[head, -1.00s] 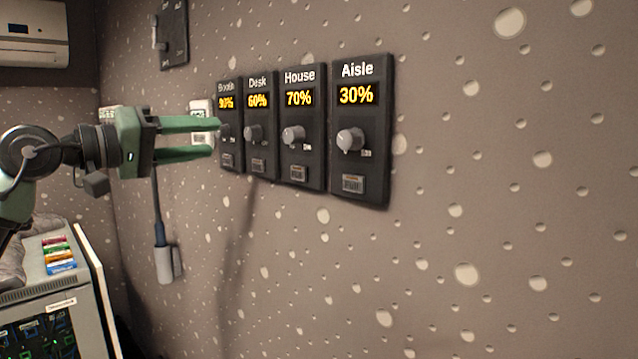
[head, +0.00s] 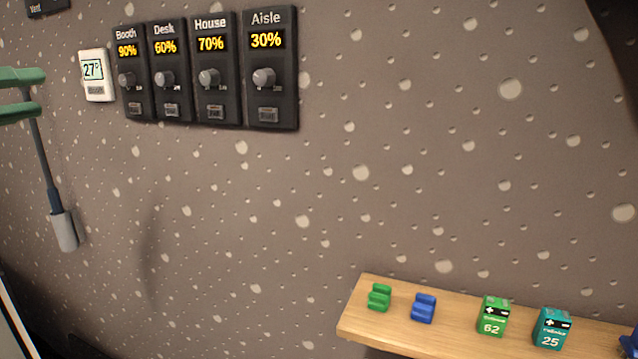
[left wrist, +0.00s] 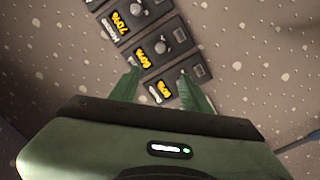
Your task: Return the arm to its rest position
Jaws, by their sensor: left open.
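My left gripper (head: 22,95) shows at the left edge of the head view as two green fingers, open, with nothing between them. It is left of the fader panels and apart from them in that view. In the left wrist view its spread fingers (left wrist: 158,88) point toward the panels. The Booth panel (head: 133,90) reads 90%, the Desk panel (head: 168,95) 60%, the House panel (head: 214,100) 70% and the Aisle panel (head: 270,95) 30%. Each has a round knob below its display. My right gripper is not in view.
A white thermostat (head: 95,88) hangs left of the panels. A grey-ended rod (head: 64,230) hangs on the wall below the gripper. A wooden shelf (head: 365,335) at lower right holds small green and blue pieces and boxes. The wall between is bare.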

